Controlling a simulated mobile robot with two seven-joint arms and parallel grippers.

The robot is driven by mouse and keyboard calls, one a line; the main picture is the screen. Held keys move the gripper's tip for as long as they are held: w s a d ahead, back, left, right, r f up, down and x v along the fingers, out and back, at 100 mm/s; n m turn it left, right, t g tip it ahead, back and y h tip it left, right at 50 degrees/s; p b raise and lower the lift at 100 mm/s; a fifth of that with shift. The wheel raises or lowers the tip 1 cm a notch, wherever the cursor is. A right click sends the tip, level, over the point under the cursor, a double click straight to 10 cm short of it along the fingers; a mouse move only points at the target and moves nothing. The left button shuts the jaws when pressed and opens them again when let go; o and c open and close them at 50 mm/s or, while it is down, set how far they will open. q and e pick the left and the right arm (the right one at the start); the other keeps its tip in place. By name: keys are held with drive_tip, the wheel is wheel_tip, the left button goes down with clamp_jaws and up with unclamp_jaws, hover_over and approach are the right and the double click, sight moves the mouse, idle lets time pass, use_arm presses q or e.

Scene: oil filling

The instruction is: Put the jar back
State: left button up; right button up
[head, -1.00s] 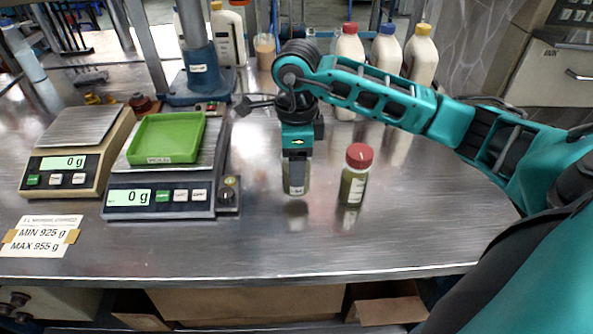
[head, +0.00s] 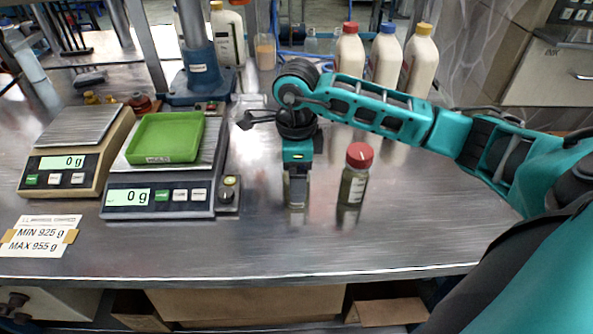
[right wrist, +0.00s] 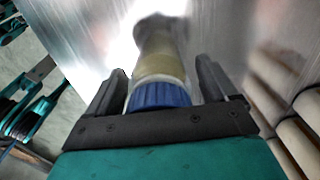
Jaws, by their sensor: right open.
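A jar with a blue lid (right wrist: 160,95) and a yellowish-green body (right wrist: 160,62) stands between the fingers of my right gripper (right wrist: 160,85) in the right wrist view. The fingers are open, one on each side of the lid. In the head view my right gripper (head: 296,188) points straight down over this jar and hides most of it. The jar appears to stand on the metal table (head: 400,225). A second jar with a red lid (head: 358,160) stands upright just to its right. My left gripper is not in view.
A scale (head: 160,200) with a green tray (head: 165,138) stands to the left, with a beige scale (head: 75,145) beyond it. Several white bottles (head: 385,55) stand at the back. The table in front of the jars is clear.

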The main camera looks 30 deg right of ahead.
drive_tip(key=shift+r, duration=0.1)
drive_tip(key=shift+r, duration=0.2)
wheel_tip(320, 180, up, 12)
drive_tip(key=shift+f+p, duration=0.1)
drive_tip(key=shift+p, duration=0.25)
drive_tip(key=shift+s, duration=0.1)
idle(0.3)
